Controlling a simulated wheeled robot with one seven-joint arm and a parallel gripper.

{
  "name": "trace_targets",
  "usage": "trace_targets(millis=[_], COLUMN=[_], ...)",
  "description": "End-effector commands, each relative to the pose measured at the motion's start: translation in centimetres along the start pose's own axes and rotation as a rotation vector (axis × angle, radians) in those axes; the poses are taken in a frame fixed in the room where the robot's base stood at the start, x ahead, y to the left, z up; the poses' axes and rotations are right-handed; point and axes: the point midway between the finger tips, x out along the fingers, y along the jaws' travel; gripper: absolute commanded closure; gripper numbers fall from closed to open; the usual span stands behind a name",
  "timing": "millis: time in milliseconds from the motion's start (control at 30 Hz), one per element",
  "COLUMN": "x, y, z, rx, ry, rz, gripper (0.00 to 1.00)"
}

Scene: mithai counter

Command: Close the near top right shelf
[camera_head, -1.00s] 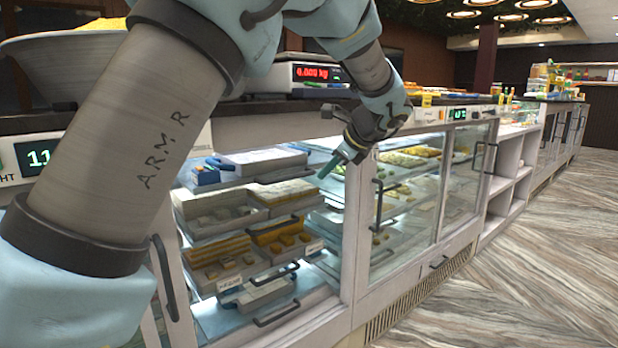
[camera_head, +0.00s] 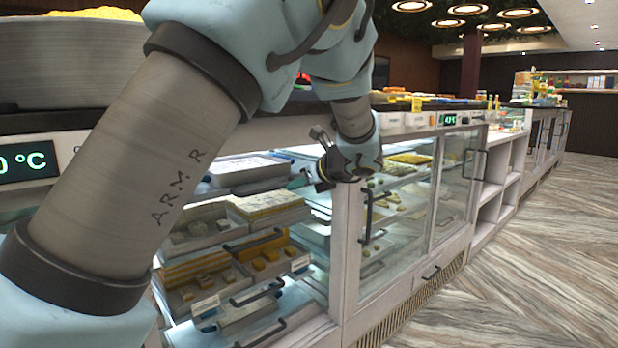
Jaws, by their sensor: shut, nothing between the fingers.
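In the head view, the near cabinet holds stacked pull-out shelves with trays of sweets. A pale upper tray (camera_head: 245,168) lies at the top of the opening. Below it a right-hand shelf (camera_head: 268,207) with pale sweets has a dark handle (camera_head: 252,241). I cannot tell which one is the near top right shelf, nor exactly how far each is out. My gripper (camera_head: 306,179) is shut and empty at the upper right of the opening, beside the white cabinet post.
Lower shelves (camera_head: 262,265) with orange sweets and more handles sit beneath. A white post (camera_head: 343,255) borders the opening on the right. Glass doors (camera_head: 400,235) with dark handles continue beyond it. The wood-patterned floor (camera_head: 520,270) at right is clear.

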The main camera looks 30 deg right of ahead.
Motion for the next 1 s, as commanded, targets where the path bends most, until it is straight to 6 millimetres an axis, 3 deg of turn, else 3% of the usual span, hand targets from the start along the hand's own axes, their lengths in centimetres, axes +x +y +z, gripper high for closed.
trace_targets(millis=[100,300,767,1000], x=[1.8,3.4,4.0,8.8], y=[0.1,0.0,0.0,0.1], z=[0.8,1.1,1.4,4.2], rx=[-0.002,-0.002,-0.002,-0.002], ry=[-0.001,0.000,0.000,-0.002], rz=[0.003,0.001,0.001,0.005], gripper=[1.00,1.00,1.00,1.00])
